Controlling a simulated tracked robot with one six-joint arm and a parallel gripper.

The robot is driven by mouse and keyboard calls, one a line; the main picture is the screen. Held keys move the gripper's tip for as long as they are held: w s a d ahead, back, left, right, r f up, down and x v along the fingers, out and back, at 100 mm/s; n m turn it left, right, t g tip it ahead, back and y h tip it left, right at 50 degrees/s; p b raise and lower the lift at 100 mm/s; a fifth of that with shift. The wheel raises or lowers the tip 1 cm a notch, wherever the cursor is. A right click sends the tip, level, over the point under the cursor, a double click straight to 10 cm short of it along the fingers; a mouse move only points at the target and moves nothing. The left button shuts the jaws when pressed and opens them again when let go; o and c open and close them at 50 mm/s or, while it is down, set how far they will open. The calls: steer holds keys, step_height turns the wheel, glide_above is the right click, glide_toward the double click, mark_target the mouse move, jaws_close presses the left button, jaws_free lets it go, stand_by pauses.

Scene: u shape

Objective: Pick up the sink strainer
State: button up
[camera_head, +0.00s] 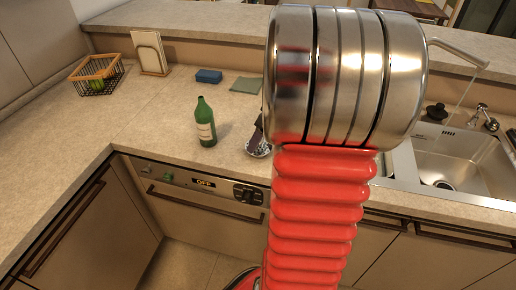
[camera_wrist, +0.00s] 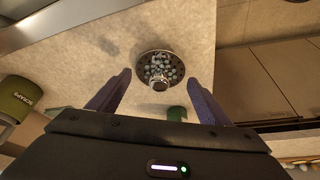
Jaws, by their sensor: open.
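The sink strainer (camera_wrist: 158,66) is a small round metal dish with a central knob and several pale bead-like spots. It lies on the countertop. In the wrist view it shows ahead of and between the two fingers of my gripper (camera_wrist: 160,78), which are spread apart and hold nothing. In the head view the strainer (camera_head: 257,151) is on the counter near its front edge, partly hidden by my arm. A dark finger of my gripper (camera_head: 257,134) shows just above it there. I cannot tell the exact height of the fingertips over the counter.
A green bottle (camera_head: 205,122) stands left of the strainer. A wire basket (camera_head: 97,75), a napkin holder (camera_head: 150,53), a blue sponge (camera_head: 208,76) and a green cloth (camera_head: 246,85) are farther back. The sink (camera_head: 462,160) is to the right. The counter left of the bottle is clear.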

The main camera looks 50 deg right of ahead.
steer(key=x, duration=0.4)
steer(key=shift+f, duration=0.1)
stand_by(0.4)
steer(key=c, duration=0.8)
steer(key=shift+o, duration=0.2)
step_height(320, 180, up, 10)
steer(key=shift+r, duration=0.1)
steer(key=shift+s, duration=0.1)
stand_by(0.8)
